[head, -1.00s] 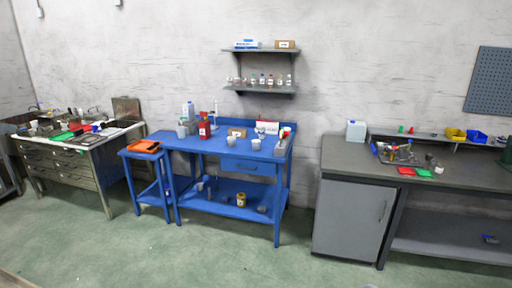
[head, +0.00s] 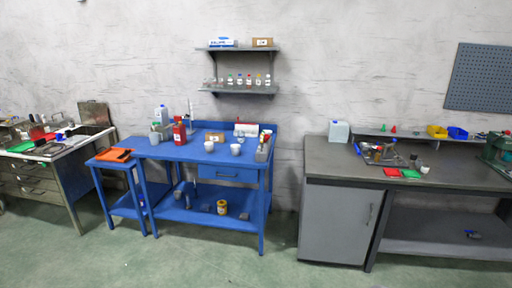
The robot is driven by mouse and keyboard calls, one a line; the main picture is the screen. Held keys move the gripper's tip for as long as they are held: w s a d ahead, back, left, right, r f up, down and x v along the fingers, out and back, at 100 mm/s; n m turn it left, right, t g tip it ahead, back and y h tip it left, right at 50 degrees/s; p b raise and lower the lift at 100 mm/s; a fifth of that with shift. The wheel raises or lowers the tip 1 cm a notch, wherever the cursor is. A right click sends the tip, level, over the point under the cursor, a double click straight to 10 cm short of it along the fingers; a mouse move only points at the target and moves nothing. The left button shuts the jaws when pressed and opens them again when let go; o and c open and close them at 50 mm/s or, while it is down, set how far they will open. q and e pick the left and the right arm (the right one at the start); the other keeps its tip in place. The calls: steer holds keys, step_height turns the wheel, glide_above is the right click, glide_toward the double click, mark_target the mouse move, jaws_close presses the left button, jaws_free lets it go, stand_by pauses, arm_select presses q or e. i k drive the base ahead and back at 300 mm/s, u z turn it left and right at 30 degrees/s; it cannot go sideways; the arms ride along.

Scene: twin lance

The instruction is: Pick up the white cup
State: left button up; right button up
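Two light cups stand on the blue workbench top: one white cup (head: 209,146) near the middle and another white cup (head: 235,149) to its right, closer to the front edge. A small white cup (head: 424,170) also stands on the grey bench at the right, beside the green and red pieces. I cannot tell from the picture which one the task means. Neither of my grippers shows in the head view.
The blue workbench (head: 180,152) also holds a red container (head: 179,133) and bottles at its left. An orange item (head: 114,155) lies on a lower side table. The grey bench (head: 340,160) stands to the right. Open green floor (head: 190,262) lies in front.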

mark_target(236, 150)
steer(key=z, duration=0.3)
steer(key=i, duration=1.9)
steer(key=u, duration=0.1)
